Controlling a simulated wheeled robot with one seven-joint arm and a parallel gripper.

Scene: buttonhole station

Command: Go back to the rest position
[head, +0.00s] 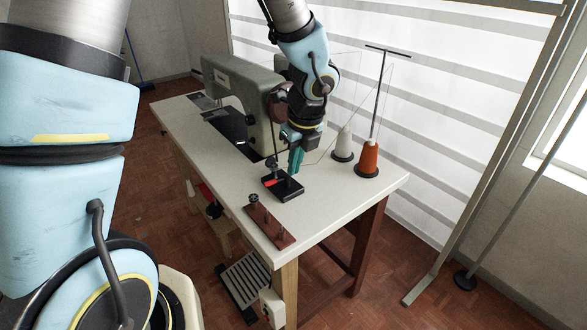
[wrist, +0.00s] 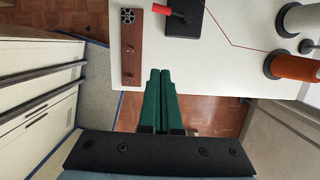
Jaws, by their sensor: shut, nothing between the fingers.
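My gripper (head: 296,163) hangs above the white worktable (head: 345,205) in the head view, behind a small black block (head: 290,190) with a red lever. Its two green fingers (wrist: 160,78) lie side by side in the wrist view, shut with nothing between them. In that view their tips overlap the table's edge, beside the brown wooden strip (wrist: 131,70). How high the tips are above the table is hard to tell.
A green sewing machine (head: 236,95) stands at the back left of the table. An orange thread cone (head: 369,157) and a white one (head: 343,143) stand right of my gripper, by a thin metal stand (head: 379,95). A pedal (head: 245,278) lies below the table.

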